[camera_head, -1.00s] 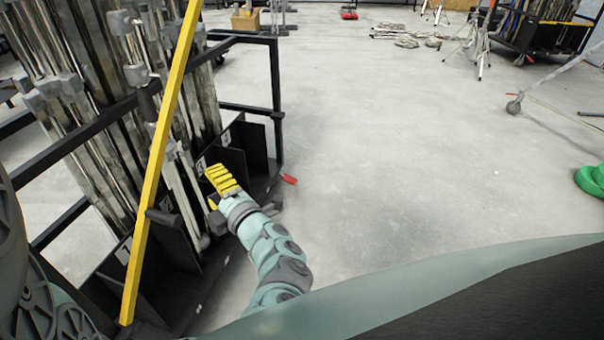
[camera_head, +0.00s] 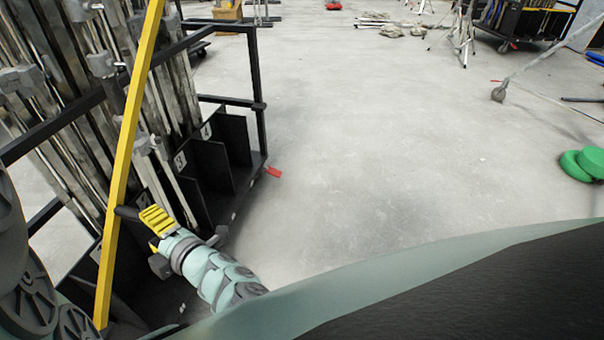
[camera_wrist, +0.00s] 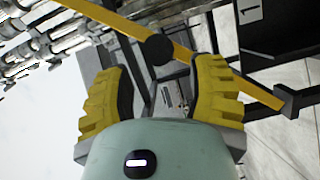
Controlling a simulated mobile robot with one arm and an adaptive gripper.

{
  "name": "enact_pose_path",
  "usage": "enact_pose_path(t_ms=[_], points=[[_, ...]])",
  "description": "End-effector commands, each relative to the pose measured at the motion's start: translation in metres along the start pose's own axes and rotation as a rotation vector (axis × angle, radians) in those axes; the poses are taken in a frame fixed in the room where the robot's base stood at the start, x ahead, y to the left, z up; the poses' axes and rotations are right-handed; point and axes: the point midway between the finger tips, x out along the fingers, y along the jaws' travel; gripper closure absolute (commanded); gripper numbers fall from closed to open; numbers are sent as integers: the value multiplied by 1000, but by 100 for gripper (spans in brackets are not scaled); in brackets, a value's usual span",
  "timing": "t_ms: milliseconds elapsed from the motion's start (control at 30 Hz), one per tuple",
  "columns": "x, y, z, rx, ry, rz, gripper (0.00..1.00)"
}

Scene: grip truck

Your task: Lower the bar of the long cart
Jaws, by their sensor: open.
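The long cart (camera_head: 258,75) is a black frame at the left, holding many upright metal poles. Its bar is a long yellow bar (camera_head: 125,150), standing steeply tilted along the cart's near side in the head view. In the wrist view the yellow bar (camera_wrist: 137,28) crosses diagonally beyond the fingertips, with a round black knob (camera_wrist: 156,49) beside it. My gripper (camera_head: 157,220), with yellow ribbed fingers, is just right of the bar's lower part. In the wrist view my gripper (camera_wrist: 160,85) is open, and nothing is visibly clasped between its fingers.
Black numbered compartments (camera_head: 212,165) stand beyond my gripper, with a red piece (camera_head: 273,172) at the cart's floor corner. Green round objects (camera_head: 582,164) lie at the far right. The concrete floor in the middle is clear. Another loaded cart (camera_head: 520,22) stands at the back right.

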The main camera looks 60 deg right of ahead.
Motion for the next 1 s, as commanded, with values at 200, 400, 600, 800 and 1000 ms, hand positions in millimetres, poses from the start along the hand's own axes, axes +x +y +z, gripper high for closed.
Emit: enact_pose_path(t_ms=[200, 400, 600, 800, 1000], points=[[46, 0, -2, 0, 6, 3, 44], [70, 0, -1, 0, 5, 2, 44], [77, 0, -1, 0, 4, 0, 44], [77, 0, -1, 0, 3, 0, 44], [77, 0, -1, 0, 3, 0, 56]])
